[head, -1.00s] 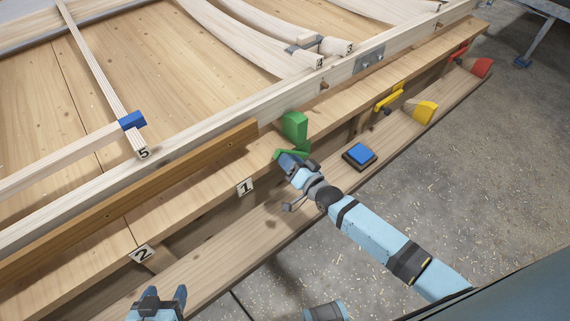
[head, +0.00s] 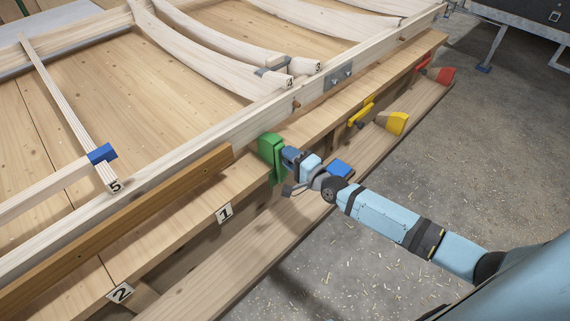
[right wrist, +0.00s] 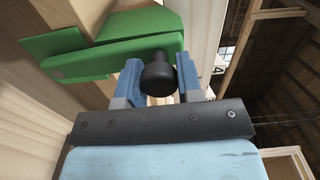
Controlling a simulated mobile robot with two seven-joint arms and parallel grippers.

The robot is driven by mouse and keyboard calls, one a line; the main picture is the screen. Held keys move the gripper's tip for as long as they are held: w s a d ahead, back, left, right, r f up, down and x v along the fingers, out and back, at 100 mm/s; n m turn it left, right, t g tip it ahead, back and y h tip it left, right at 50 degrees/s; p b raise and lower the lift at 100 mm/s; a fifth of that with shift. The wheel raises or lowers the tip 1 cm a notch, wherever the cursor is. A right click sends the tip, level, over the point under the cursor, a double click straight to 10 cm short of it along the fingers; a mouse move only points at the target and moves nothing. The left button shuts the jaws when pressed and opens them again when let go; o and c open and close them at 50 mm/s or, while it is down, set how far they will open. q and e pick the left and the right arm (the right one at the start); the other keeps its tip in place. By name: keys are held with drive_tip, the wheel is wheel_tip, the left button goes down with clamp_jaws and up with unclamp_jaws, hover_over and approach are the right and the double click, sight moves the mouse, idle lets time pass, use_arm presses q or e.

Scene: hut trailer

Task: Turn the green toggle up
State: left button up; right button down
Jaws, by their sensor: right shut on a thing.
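The green toggle (head: 271,150) is on the side of the wooden bench, just beyond the number 1 plate. In the right wrist view its green lever (right wrist: 115,58) lies alongside a fixed green plate (right wrist: 98,30). The roof is toward the right of that view, so the lever appears to point up from its pivot. My right gripper (head: 289,157) is at the toggle. In the right wrist view its blue fingers (right wrist: 160,75) are on either side of the lever's black knob (right wrist: 158,73), shut on it. My left gripper is out of view.
A blue button block (head: 340,168) is close behind my right gripper. A yellow lever (head: 361,112), yellow block (head: 397,123) and red block (head: 442,77) are farther along the bench. Concrete floor (head: 400,190) is open at right.

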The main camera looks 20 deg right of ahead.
drive_tip(key=shift+w+d+m, duration=0.1)
drive_tip(key=shift+d+m, duration=0.2)
idle(0.4)
drive_tip(key=c, duration=0.8)
unclamp_jaws()
drive_tip(key=shift+d, duration=0.1)
drive_tip(key=v, duration=1.3)
drive_tip(key=shift+s+p, duration=0.3)
drive_tip(key=shift+s, duration=0.05)
drive_tip(key=shift+d, duration=0.1)
